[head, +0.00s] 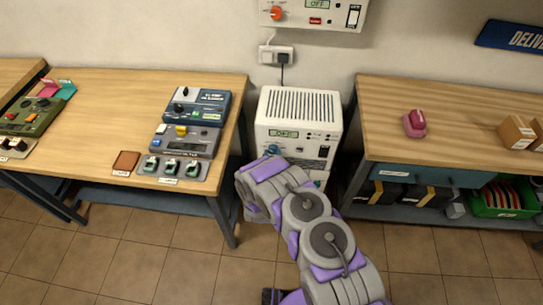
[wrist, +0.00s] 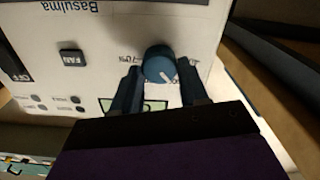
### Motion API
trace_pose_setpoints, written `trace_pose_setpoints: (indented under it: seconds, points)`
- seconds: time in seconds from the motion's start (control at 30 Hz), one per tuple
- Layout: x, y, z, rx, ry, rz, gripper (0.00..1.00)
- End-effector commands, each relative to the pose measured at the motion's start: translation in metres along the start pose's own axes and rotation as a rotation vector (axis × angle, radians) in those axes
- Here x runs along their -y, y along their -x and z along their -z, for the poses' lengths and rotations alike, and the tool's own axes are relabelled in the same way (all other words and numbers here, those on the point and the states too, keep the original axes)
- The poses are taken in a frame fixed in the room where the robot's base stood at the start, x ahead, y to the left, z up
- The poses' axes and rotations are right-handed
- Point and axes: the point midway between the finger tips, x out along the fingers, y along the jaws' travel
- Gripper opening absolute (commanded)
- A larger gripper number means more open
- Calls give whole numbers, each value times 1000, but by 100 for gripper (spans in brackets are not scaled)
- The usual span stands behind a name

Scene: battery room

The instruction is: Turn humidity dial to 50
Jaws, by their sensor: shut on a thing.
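The humidity dial (wrist: 158,65) is a round blue knob with a white pointer line, on the front of a white unit (head: 298,105). In the wrist view, which shows the panel upside down, the pointer slants toward the lower right. Part of a % marking shows left of the dial; a finger hides some of it. My gripper (wrist: 161,88) has one dark finger on each side of the dial and is shut on it. In the head view my arm comes from below and its end mostly covers the dial.
A FAN button (wrist: 72,58) and an OFF switch (wrist: 14,66) sit beside the dial. The unit's display (head: 284,133) is lit. Wooden tables stand left (head: 95,85) and right (head: 465,100) of the unit, with narrow gaps. A wall box (head: 335,12) hangs above.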

Motion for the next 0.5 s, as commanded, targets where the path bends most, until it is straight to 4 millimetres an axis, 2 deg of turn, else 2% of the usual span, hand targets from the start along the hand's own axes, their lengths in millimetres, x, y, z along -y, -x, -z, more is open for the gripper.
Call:
trace_pose_setpoints:
  seconds: [0.5]
  points:
    - [1,1,2,1,-147,4,13]
